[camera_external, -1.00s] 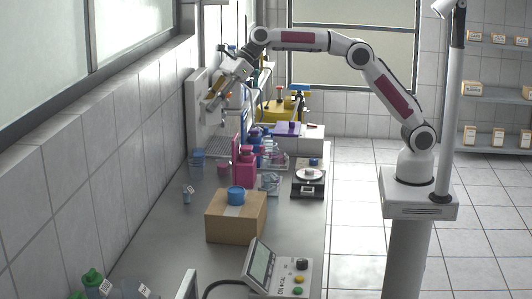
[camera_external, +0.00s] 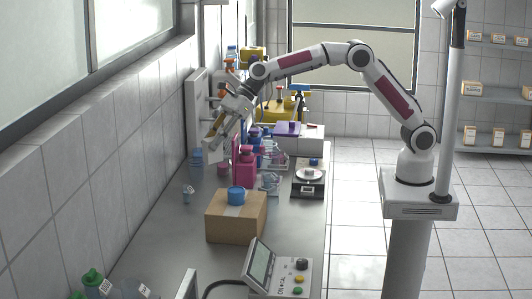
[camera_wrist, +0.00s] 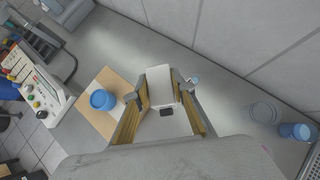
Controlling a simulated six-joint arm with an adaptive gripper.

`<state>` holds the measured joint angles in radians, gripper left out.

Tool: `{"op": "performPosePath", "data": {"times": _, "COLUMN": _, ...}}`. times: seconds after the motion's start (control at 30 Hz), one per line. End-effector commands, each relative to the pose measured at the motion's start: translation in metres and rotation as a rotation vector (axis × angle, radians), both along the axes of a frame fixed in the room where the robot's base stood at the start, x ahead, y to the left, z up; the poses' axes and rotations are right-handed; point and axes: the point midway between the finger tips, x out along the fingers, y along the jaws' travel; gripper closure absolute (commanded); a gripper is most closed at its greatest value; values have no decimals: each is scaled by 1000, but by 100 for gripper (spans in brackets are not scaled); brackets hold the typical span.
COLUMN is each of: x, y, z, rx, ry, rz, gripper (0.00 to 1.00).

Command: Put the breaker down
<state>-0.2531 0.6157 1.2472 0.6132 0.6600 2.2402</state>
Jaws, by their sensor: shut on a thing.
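My gripper (camera_external: 214,131) is above the back left of the bench (camera_external: 165,240), pointing down and to the left. In the wrist view its yellow-padded fingers (camera_wrist: 160,108) stand apart around a pale, box-like thing (camera_wrist: 160,84) with a small dark square near it. I cannot tell for sure whether this is the breaker, or whether it touches the bench.
A cardboard box (camera_external: 232,223) with a blue cup (camera_external: 236,196) on it stands ahead. A blue beaker (camera_external: 197,156), a small labelled vial (camera_external: 187,194) and pink bottles (camera_external: 245,168) are nearby. The left wall (camera_external: 130,145) is close. Bench around the vial is clear.

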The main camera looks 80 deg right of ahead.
Motion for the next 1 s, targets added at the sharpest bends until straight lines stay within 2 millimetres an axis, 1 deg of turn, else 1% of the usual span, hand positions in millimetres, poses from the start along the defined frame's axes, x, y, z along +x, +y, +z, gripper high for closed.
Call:
{"op": "performPosePath", "data": {"times": 0.03, "x": -1, "y": 0, "z": -16, "rx": -1, "ry": 6, "rz": -1, "gripper": 99}}
{"op": "performPosePath", "data": {"times": 0.1, "x": -1, "y": 0, "z": -34, "rx": -1, "ry": 7, "rz": -1, "gripper": 99}}
{"op": "performPosePath", "data": {"times": 0.2, "x": 0, "y": 0, "z": -51, "rx": 1, "ry": 3, "rz": -1, "gripper": 99}}
{"op": "performPosePath", "data": {"times": 0.3, "x": 0, "y": 0, "z": -62, "rx": 1, "ry": 2, "rz": -1, "gripper": 99}}
{"op": "performPosePath", "data": {"times": 0.43, "x": 0, "y": 0, "z": -68, "rx": 0, "ry": 0, "rz": -1, "gripper": 99}}
{"op": "performPosePath", "data": {"times": 0.8, "x": 0, "y": 0, "z": -69, "rx": 1, "ry": 0, "rz": -1, "gripper": 99}}
{"op": "performPosePath", "data": {"times": 0.87, "x": 0, "y": 0, "z": -72, "rx": 0, "ry": 1, "rz": -1, "gripper": 99}}
{"op": "performPosePath", "data": {"times": 1.0, "x": 0, "y": 0, "z": -84, "rx": 1, "ry": 3, "rz": 0, "gripper": 99}}
